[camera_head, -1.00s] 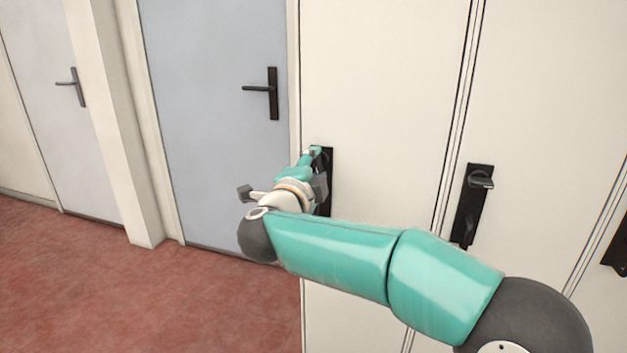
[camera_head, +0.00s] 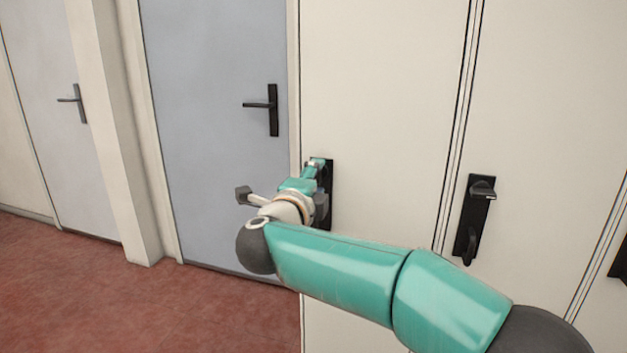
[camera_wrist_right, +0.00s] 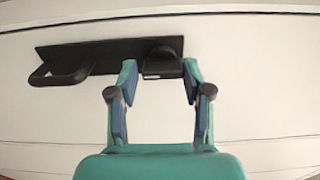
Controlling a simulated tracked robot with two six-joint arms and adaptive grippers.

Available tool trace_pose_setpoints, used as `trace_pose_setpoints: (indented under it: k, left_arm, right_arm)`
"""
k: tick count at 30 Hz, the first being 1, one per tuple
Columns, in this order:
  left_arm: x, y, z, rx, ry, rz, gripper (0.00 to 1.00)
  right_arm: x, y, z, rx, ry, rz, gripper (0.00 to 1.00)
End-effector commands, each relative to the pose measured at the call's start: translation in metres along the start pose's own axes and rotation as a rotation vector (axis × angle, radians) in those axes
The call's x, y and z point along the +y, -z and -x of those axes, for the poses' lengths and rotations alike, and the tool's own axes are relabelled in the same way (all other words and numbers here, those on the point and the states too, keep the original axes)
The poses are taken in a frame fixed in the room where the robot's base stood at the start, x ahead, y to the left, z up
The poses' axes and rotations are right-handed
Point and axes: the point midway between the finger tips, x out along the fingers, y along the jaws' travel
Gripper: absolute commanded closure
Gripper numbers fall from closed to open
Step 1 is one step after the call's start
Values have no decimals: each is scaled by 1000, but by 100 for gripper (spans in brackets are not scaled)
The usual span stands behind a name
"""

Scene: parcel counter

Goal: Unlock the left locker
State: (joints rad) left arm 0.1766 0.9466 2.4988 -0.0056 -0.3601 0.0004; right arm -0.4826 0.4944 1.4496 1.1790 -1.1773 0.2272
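The left locker (camera_head: 385,100) is a cream door with a black lock plate (camera_head: 326,200) at its left edge, mostly hidden by my right arm in the head view. In the right wrist view the plate (camera_wrist_right: 115,50) lies sideways, with a black lock knob (camera_wrist_right: 162,65) at its right part and a loop-shaped handle (camera_wrist_right: 62,74) at its left end. My right gripper (camera_head: 316,164) is at the upper part of the plate. Its fingers (camera_wrist_right: 160,76) are apart, one on each side of the knob. Whether either finger touches it I cannot tell. My left gripper is not in view.
Another locker to the right has a similar black plate (camera_head: 474,219) with a knob above a handle. A blue-grey door (camera_head: 215,130) with a black lever handle (camera_head: 268,108) is to the left. The red floor (camera_head: 130,310) at lower left is clear.

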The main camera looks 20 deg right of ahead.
Motion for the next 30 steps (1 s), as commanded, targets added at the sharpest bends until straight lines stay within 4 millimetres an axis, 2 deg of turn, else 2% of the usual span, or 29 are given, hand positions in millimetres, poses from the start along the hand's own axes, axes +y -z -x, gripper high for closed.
trace_pose_setpoints:
  k: [1,3,12,16,20,30]
  left_arm:
    - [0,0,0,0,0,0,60]
    - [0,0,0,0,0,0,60]
    - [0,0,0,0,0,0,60]
    - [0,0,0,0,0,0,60]
    - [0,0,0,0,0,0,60]
    - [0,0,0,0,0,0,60]
  right_arm:
    - [2,0,0,2,-2,2,40]
    - [1,0,0,0,0,2,32]
    - [-1,-1,1,-3,3,2,32]
    - [-1,-2,8,-5,3,2,32]
    - [-1,-2,26,-7,4,4,32]
    - [0,-2,93,-7,3,3,32]
